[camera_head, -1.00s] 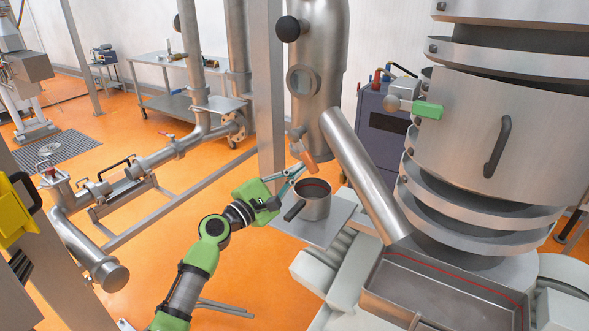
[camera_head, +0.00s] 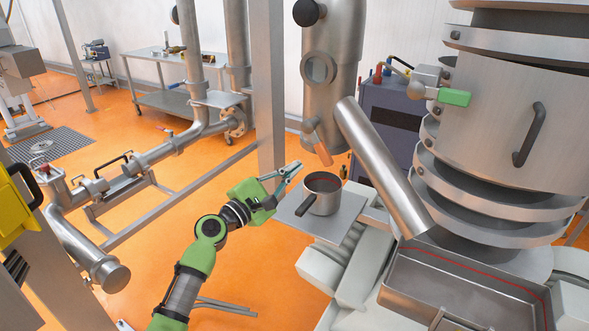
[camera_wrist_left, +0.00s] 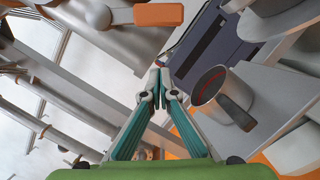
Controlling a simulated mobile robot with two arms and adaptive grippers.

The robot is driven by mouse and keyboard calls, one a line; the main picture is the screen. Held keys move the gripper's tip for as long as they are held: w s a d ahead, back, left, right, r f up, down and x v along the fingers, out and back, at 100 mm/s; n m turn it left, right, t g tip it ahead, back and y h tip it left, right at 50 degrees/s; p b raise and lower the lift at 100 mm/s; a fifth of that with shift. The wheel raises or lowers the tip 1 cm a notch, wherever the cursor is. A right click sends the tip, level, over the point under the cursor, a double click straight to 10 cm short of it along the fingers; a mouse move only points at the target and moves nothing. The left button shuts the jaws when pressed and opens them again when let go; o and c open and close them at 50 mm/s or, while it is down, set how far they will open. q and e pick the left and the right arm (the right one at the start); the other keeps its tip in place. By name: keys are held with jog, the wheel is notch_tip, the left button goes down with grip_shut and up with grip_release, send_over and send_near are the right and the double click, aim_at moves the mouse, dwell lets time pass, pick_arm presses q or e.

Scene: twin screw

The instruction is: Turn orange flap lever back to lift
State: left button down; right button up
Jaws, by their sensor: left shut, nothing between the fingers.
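The orange flap lever (camera_head: 324,153) sits low on the steel vertical pipe (camera_head: 332,95) and slants down to the right. In the left wrist view the orange handle (camera_wrist_left: 158,15) shows at the top, above the fingertips and apart from them. My left gripper (camera_head: 295,168) is to the left of the lever and slightly below it, with a visible gap between them. Its fingers meet at the tips in the left wrist view (camera_wrist_left: 160,72), shut and empty. My right gripper is not in view.
A steel pot (camera_head: 322,196) with a dark handle stands on a grey plate (camera_head: 342,232) just below and right of my left gripper. A slanted steel tube (camera_head: 385,165) runs down right towards a metal tray (camera_head: 400,283).

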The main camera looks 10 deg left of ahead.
pick_arm(q)
jog(key=d+b+v, duration=0.1)
jog(key=b+v, duration=0.1)
jog(key=v, duration=0.7)
jog(key=a+f+m+g+y, duration=0.25)
jog(key=f+y, duration=0.25)
jog(key=f, duration=1.7)
jog(key=s+a+f+m+g+y, duration=0.15)
jog(key=s+f, duration=0.45)
jog(key=f, duration=0.6)
jog(key=s+a+f+m+g+y, duration=0.1)
jog(key=s+f+m+g, duration=0.3)
jog(key=f, duration=0.8)
jog(key=s+f+m+g+y, duration=0.2)
jog(key=s+f+m+g, duration=0.25)
jog(key=s+f, duration=1.35)
jog(key=s+f+m+g, duration=0.1)
jog(key=s+f+m, duration=0.1)
jog(key=s, duration=0.7)
jog(key=s+f+m+g, duration=0.1)
jog(key=s+m, duration=0.3)
jog(key=s, duration=0.6)
jog(key=s+f+m+g, duration=0.1)
jog(key=s+f+m, duration=0.2)
jog(key=s, duration=0.7)
jog(key=shift+f+y, duration=0.35)
jog(key=shift+f, duration=0.2)
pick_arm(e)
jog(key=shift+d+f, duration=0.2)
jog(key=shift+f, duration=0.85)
